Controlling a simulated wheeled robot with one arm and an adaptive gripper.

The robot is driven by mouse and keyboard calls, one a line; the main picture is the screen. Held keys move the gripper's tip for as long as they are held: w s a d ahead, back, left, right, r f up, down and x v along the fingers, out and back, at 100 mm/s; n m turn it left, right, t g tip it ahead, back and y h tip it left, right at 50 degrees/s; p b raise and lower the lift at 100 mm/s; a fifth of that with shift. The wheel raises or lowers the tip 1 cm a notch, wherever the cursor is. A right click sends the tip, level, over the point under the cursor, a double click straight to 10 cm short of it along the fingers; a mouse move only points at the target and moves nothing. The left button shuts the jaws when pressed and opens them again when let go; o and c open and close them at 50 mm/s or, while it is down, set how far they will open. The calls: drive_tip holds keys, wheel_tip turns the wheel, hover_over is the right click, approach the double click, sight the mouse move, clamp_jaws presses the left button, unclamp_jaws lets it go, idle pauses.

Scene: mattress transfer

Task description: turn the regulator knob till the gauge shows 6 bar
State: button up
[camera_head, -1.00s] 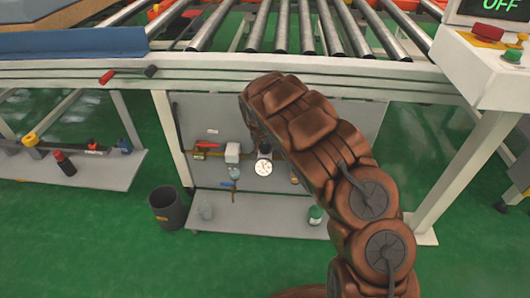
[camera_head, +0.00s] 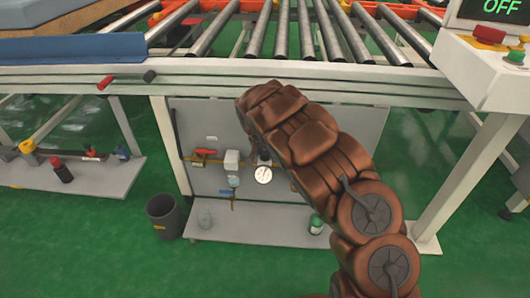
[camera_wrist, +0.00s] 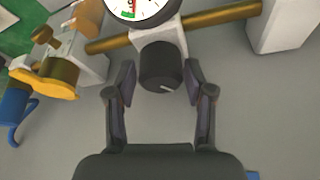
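The regulator knob (camera_wrist: 160,66) is a dark ribbed cylinder with a pale mark on its face, below a white block on a brass pipe. My gripper (camera_wrist: 160,78) has its two fingers on either side of the knob, with visible gaps on both sides; it is open. The round white gauge (camera_head: 263,175) hangs on the panel in the head view. It also shows at the top edge of the wrist view (camera_wrist: 146,8), partly cut off, with a red needle and a green patch; the reading cannot be told.
A yellow-handled valve (camera_wrist: 45,84) and a blue handle (camera_wrist: 14,108) lie left in the wrist view. A white block (camera_wrist: 281,25) is at the right. In the head view, the roller conveyor (camera_head: 280,80) runs above the panel. A bin (camera_head: 165,216) stands left.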

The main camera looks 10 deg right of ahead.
sight(261, 168)
drive_tip(key=v, duration=1.2)
drive_tip(key=shift+r, duration=0.1)
idle(0.4)
drive_tip(key=s+d+r+n+g+p, duration=0.1)
drive_tip(key=s+d+r+p, duration=0.2)
drive_tip(key=s+r+p, duration=0.65)
drive_tip(key=s+d+r+g+p, duration=0.1)
drive_tip(key=s+d+r+p, duration=0.4)
drive_tip(key=s+r, duration=0.75)
drive_tip(key=s+a+r+n+g+y+p, duration=0.1)
drive_tip(key=s+a+r+n+p, duration=0.1)
drive_tip(key=s+r+p, duration=0.7)
drive_tip(key=s+a+r+n+g+y+p, duration=0.1)
drive_tip(key=s+a+r+n+g+p, duration=0.1)
drive_tip(key=s+r+p, duration=0.8)
drive_tip(key=s+a+n, duration=0.1)
drive_tip(key=s, duration=0.7)
drive_tip(key=shift+s+a+r+n+g+y, duration=0.2)
drive_tip(key=shift+s+r+n+g+y, duration=0.1)
drive_tip(key=shift+s+r+n, duration=0.1)
